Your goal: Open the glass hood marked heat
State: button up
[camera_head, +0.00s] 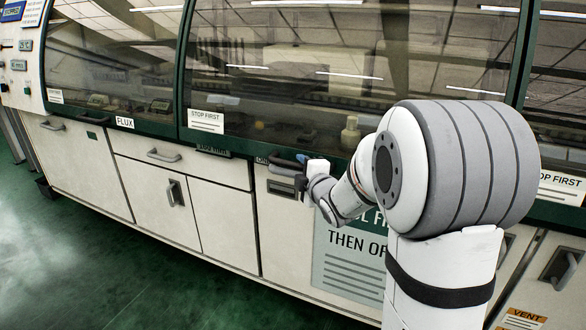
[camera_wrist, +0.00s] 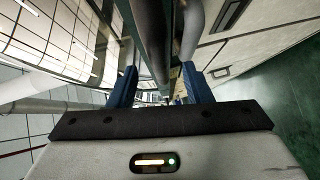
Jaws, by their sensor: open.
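The middle glass hood (camera_head: 330,75) is a wide dark pane in a green frame and looks shut. I cannot read the word heat on it; a small dark label (camera_head: 213,151) under its lower edge is too blurred to read. A grey bar handle (camera_head: 283,161) sits below the pane, partly hidden by my gripper. My gripper (camera_head: 303,162) is at this handle's right end. In the wrist view, my gripper (camera_wrist: 160,88) has its blue fingers spread apart. A grey curved bar (camera_wrist: 150,40) runs ahead between the fingers; I cannot tell whether they touch it.
The left hood (camera_head: 115,55) is over a label reading FLUX (camera_head: 125,122). White cabinet doors and drawers with grey handles (camera_head: 163,156) line the front below. A poster (camera_head: 345,265) is partly behind my arm. Green floor (camera_head: 70,260) is clear at left.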

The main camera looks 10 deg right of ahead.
aim_at(299, 168)
jog(key=shift+x, duration=1.9)
grip_shut()
